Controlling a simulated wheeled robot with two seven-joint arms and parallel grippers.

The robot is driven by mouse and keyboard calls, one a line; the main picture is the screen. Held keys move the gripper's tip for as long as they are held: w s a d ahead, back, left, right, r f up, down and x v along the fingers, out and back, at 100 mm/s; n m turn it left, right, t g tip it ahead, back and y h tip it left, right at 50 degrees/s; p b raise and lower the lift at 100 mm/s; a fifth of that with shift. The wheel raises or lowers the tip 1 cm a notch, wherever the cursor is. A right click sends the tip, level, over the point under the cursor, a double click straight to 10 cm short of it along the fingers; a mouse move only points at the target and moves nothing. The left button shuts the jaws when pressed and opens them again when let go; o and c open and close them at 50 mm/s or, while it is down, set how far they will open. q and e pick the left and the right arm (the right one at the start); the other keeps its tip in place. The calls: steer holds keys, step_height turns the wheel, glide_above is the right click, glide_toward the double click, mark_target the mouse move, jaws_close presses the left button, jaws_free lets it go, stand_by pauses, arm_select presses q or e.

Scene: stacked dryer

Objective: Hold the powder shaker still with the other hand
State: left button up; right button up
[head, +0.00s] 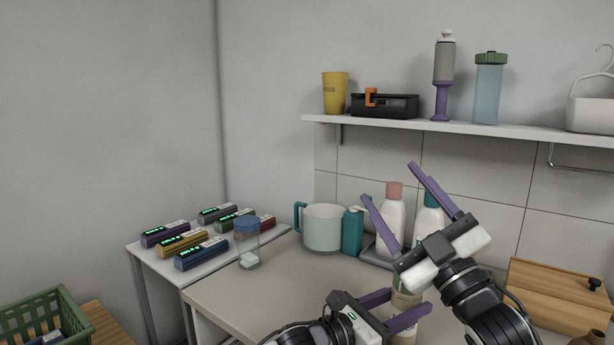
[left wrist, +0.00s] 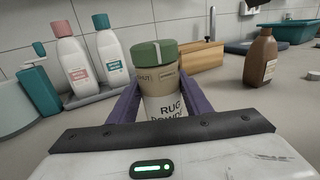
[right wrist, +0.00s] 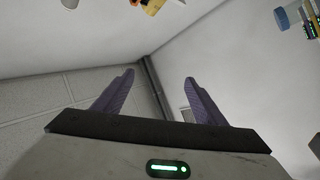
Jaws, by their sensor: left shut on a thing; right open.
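The powder shaker (left wrist: 165,105) is a cream and white cylinder with a green cap and a label reading "RUG" on top of a partly hidden word. It stands upright between the purple fingers of my left gripper (left wrist: 165,88), which is shut on it. In the head view the shaker (head: 404,300) is largely hidden by my grippers. My left gripper (head: 405,308) reaches it from the left. My right gripper (head: 389,182) is above the shaker, open and empty, fingers pointing up and left. In the right wrist view nothing is between its fingers (right wrist: 158,76).
White bottles (head: 391,215) stand on a grey tray behind the shaker, with a teal bottle (head: 352,232) and a pale pot (head: 323,228) to their left. A wooden box (head: 550,290) is at right. A brown bottle (left wrist: 262,58) stands right of the shaker. A shelf (head: 460,128) hangs above.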

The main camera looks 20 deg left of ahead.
steer(key=s+a+r+n+g+y, duration=0.2)
steer(key=a+n+g, duration=0.4)
steer(key=n, duration=0.4)
steer(key=s+a+r+n+g+y, duration=0.2)
steer(key=s+a+n+g+y, duration=0.2)
steer(key=n+g, duration=0.5)
steer(key=shift+s+a+n, duration=0.5)
steer(key=shift+s+a, duration=0.75)
steer(key=shift+a, duration=0.1)
steer(key=w+d+f+n+t+h, duration=0.3)
steer(key=d+f+n+t+h, duration=0.65)
steer(key=d+f, duration=1.3)
steer(key=w+a+m, duration=0.1)
steer(key=w+a, duration=0.1)
steer(key=w, duration=0.1)
steer(key=w+a+m+t+h, duration=0.1)
steer(key=w+a, duration=0.1)
steer(key=w, duration=0.1)
steer(key=w+a+m+t, duration=0.1)
steer(key=w+a, duration=0.1)
steer(key=w, duration=0.1)
steer(key=shift+r+h, duration=0.25)
steer(key=shift+r, duration=0.1)
